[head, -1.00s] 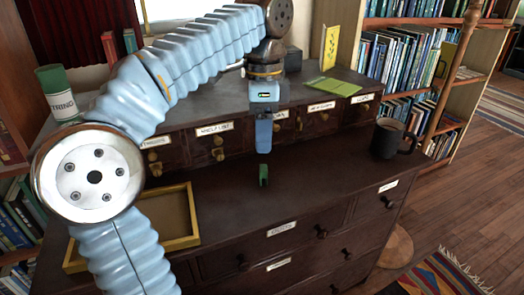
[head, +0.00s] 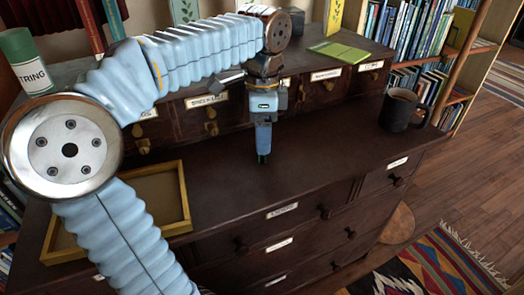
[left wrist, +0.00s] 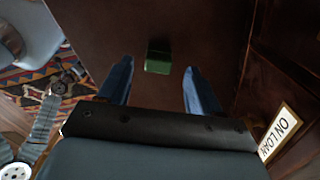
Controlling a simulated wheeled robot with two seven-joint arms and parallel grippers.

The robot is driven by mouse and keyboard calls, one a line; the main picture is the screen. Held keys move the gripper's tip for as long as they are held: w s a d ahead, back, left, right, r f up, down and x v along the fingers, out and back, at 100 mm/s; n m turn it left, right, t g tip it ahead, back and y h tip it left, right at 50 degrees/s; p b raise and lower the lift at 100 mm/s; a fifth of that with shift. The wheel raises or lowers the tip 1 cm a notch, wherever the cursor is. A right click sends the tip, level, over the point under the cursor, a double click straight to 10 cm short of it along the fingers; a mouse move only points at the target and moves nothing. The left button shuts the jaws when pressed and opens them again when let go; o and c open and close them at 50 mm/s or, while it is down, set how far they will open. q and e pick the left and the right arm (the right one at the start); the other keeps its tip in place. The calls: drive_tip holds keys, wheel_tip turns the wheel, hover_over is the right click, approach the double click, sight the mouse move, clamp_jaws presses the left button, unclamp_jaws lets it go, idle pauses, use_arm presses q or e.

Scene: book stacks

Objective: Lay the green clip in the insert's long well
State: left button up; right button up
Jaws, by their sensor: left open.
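The green clip (left wrist: 159,57) lies on the dark wooden top of the cabinet. In the left wrist view it is between the two blue fingers, near their tips, with a gap on each side. My left gripper (head: 263,154) is open and points straight down at the clip. In the head view the fingers hide nearly all of the clip. A shallow tray with a yellow wooden rim (head: 186,196) lies to the left, partly behind my left arm; I cannot make out separate wells in it. Part of my right arm shows small in the left wrist view; its fingers are unclear.
A dark mug (head: 399,110) stands on the right of the top. Small labelled drawers (head: 207,115) line the back, with a green booklet (head: 340,51) above them. A STRING tin (head: 25,62) stands at the far left. The top between clip and mug is clear.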

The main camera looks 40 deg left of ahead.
use_arm(q)
wheel_tip(320, 180, down, 3)
drive_tip(key=shift+d+f, duration=0.1)
drive_tip(key=c, duration=1.1)
